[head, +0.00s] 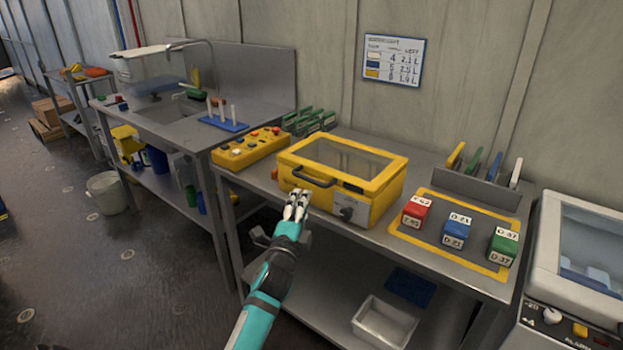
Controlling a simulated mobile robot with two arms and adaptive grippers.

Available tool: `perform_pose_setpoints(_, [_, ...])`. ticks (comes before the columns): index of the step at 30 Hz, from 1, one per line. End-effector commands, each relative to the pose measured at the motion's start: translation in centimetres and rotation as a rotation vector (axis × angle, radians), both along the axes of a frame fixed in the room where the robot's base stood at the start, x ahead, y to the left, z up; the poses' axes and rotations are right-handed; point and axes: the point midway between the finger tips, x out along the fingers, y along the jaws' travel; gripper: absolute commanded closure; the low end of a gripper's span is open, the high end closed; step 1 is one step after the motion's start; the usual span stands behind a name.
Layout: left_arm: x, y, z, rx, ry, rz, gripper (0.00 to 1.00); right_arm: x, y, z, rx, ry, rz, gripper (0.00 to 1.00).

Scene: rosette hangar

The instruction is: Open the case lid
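The yellow case (371,209) stands on the metal bench. Its lid (345,162) is down, with a clear window in a yellow frame. A dark handle (310,177) sits on the front left and a dark latch or knob (346,213) on the front right. My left gripper (299,196) is just in front of the case, below the handle. Its fingers look close together, but I cannot tell whether they touch the case or hold anything. My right gripper is not in view.
A yellow button box (250,148) stands left of the case. Red, blue and green labelled blocks lie on a yellow-edged mat (448,236) to the right. A rack (479,186) stands behind them. A white tray (384,324) lies on the lower shelf. The floor at left is mostly clear.

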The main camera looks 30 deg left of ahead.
Motion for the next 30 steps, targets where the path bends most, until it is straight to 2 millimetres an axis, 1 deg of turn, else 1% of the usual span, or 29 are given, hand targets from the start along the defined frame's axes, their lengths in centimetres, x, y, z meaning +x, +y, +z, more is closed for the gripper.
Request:
perform_pose_setpoints(1, [1.1,0.4,0.5,0.001,-0.003,0.0,0.64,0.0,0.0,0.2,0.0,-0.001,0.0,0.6])
perform_pose_setpoints(6, [4.5,1.5,1.0,0.0,-0.001,0.001,0.64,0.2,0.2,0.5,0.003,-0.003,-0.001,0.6])
perform_pose_setpoints(12, [7.4,2.5,1.4,-0.001,-0.001,0.001,0.64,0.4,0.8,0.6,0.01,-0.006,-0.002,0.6])
perform_pose_setpoints(15, [8.2,2.7,1.5,-0.001,0.0,0.0,0.64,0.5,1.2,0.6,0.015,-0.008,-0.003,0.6])
perform_pose_setpoints(18, [8.5,2.8,1.5,-0.001,0.0,0.0,0.64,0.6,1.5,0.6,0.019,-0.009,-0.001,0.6])
perform_pose_setpoints(26, [8.6,2.9,1.5,0.0,0.001,0.0,0.64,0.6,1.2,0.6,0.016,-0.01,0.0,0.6])
perform_pose_setpoints(29, [8.6,2.9,1.5,0.0,0.001,0.0,0.76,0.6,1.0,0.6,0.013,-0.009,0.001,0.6])
perform_pose_setpoints(30, [8.6,2.9,1.5,0.0,0.001,0.0,0.81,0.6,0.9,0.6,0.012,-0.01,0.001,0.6])
